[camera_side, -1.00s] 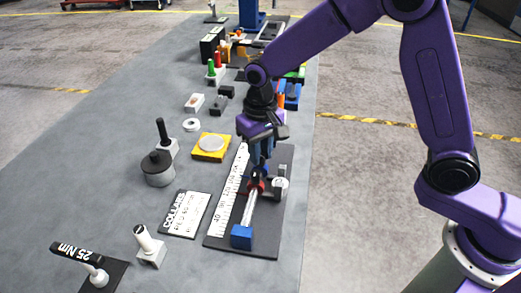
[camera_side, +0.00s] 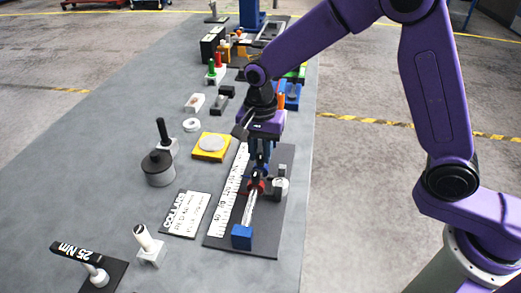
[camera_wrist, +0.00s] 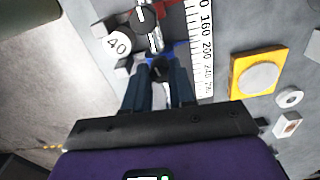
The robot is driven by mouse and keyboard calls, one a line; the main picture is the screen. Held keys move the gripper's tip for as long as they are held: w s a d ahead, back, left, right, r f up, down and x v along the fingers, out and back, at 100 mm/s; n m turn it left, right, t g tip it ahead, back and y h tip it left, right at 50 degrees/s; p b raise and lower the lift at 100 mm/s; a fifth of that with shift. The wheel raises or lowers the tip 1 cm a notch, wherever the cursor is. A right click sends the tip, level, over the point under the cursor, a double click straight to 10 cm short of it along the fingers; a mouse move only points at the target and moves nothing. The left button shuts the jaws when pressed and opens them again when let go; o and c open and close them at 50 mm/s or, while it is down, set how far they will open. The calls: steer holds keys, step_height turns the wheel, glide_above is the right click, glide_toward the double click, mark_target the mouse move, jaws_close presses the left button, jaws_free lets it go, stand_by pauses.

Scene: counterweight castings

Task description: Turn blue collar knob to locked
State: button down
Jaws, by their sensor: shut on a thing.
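The blue collar (camera_wrist: 181,46) shows partly in the wrist view, on a silver rod (camera_wrist: 156,42). Its dark knob (camera_wrist: 160,70) sits between the fingertips of my gripper (camera_wrist: 160,88), which is shut on it. In the side view my gripper (camera_side: 261,165) points down over the far part of the rod, hiding most of the blue collar. The knob's lock state cannot be read.
A red collar (camera_side: 260,187) sits nearer on the rod, and a blue end block (camera_side: 241,237) stands at the near end. A white cylinder marked 40 (camera_wrist: 117,43) is close beside the rod. A ruler (camera_side: 229,202) runs along it. A yellow plate (camera_side: 211,154) lies left.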

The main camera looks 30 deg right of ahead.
mark_target(261, 156)
steer(key=shift+w+r+m, duration=0.1)
steer(key=shift+m, duration=1)
steer(key=c, duration=0.9)
jaws_free()
steer(key=shift+c, duration=0.2)
step_height(261, 156, up, 17)
steer(key=shift+r, duration=0.2)
